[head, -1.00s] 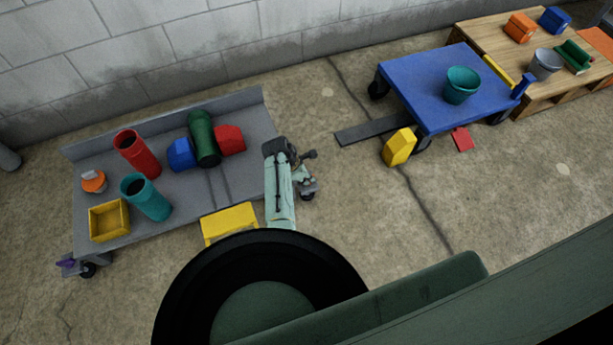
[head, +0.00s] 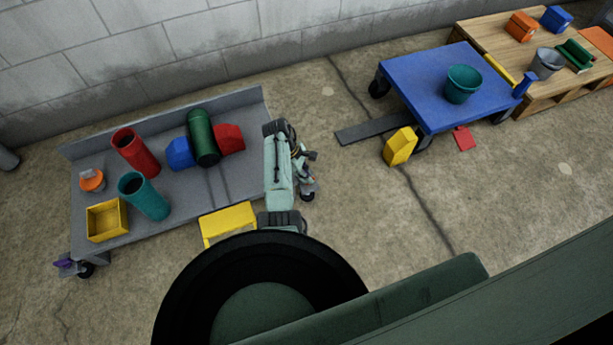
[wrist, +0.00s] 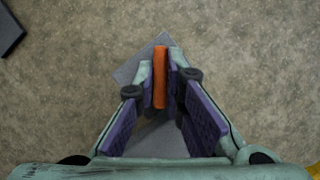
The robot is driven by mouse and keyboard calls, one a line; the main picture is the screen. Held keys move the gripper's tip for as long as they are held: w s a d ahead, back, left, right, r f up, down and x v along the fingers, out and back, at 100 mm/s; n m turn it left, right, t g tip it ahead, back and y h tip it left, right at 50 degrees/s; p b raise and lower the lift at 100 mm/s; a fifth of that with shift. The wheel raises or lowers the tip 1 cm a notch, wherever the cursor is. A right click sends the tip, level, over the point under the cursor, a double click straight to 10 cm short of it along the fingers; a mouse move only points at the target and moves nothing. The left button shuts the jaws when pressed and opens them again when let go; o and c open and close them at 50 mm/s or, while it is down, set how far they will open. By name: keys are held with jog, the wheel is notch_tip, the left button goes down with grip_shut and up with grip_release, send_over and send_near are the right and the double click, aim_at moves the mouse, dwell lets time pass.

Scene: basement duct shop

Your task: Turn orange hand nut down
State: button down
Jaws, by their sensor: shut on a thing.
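The orange hand nut (wrist: 160,78) shows in the wrist view as an upright orange bar between my fingertips. My gripper (wrist: 161,84) is shut on it, with a purple pad on either side. A grey surface lies behind and below the nut. In the head view my gripper (head: 305,168) is at the right end of the grey cart, above a caster. The nut cannot be made out there, as my arm and gripper cover that spot.
The grey cart (head: 240,182) carries a red tube (head: 137,153), a teal tube (head: 146,196), a green cylinder (head: 203,139), red and blue blocks and a yellow bin (head: 107,220). A blue cart (head: 425,85) stands to the right.

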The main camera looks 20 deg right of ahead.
jog(key=m+y+b, duration=0.1)
jog(key=m, duration=0.1)
jog(key=m+g+b, duration=0.1)
jog(key=m, duration=0.2)
jog(key=shift+d+f+m+y, duration=0.1)
jog(key=shift+f+m+y, duration=0.05)
jog(key=shift+m+y, duration=0.2)
jog(key=shift+m+g+y+b, duration=0.3)
jog(key=shift+m+y+b, duration=0.75)
jog(key=shift+m, duration=1.2)
jog(key=c, duration=1.7)
grip_release()
jog(key=shift+w, duration=0.1)
jog(key=v, duration=1.2)
